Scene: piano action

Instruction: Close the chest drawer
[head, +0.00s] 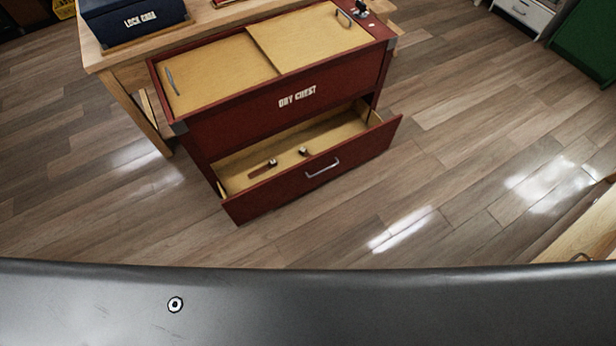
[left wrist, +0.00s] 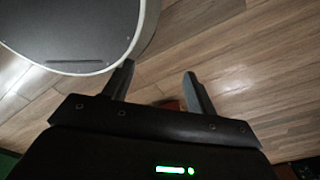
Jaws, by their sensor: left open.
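The red chest (head: 243,117), lettered "DRY CHEST", stands in the upper middle of the head view. Its bottom drawer (head: 289,184) is pulled out toward me, with a silver handle (head: 322,168) on its red front. A few small items (head: 263,169) lie inside the drawer. The chest top has light wooden panels. My left gripper (left wrist: 158,82) shows in the left wrist view with its fingers apart and nothing between them, above the wooden floor. It does not show in the head view, apart from the chest there. My right gripper is in neither view.
A wooden table (head: 107,55) with a dark blue box (head: 133,19) stands behind the chest at the left. Wooden floor (head: 470,150) is clear around the drawer. A light wooden piece (head: 585,232) is at the right edge. A white cabinet (head: 524,14) and a green object (head: 588,42) are top right.

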